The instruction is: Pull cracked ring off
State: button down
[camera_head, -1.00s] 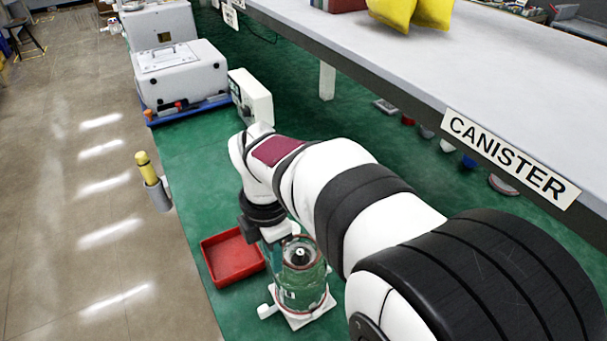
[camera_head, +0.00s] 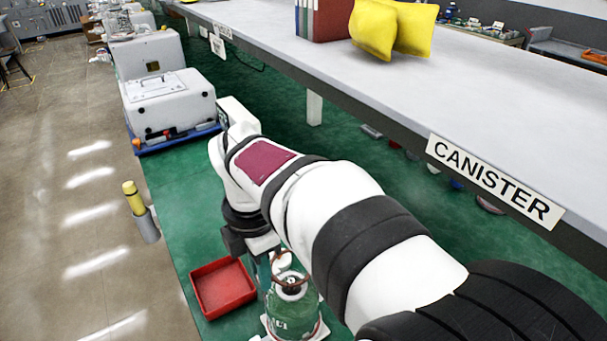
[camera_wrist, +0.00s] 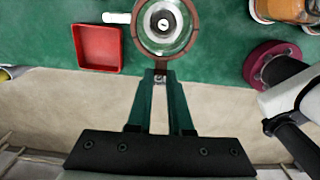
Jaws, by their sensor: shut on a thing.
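A green canister pump (camera_head: 292,317) stands upright on a white base on the green floor, below my arm. A brown-red ring (camera_wrist: 139,27) shows in the wrist view as a loop around the outline of the canister's round clear top (camera_wrist: 164,24). In the head view the ring (camera_head: 277,282) is near the canister's top; I cannot tell whether it touches. My gripper (camera_wrist: 160,76) is shut on the ring's near edge, with its two green fingers close together. My gripper is mostly hidden behind my arm in the head view. I cannot make out the crack.
An empty red tray (camera_head: 222,288) lies left of the canister. A grey holder (camera_head: 146,226) with a yellow cylinder (camera_head: 132,197) stands farther left. The workbench (camera_head: 480,110) runs along the right. A maroon round part (camera_wrist: 262,66) shows right in the wrist view.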

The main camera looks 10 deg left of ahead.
jog(key=shift+r, duration=1.25)
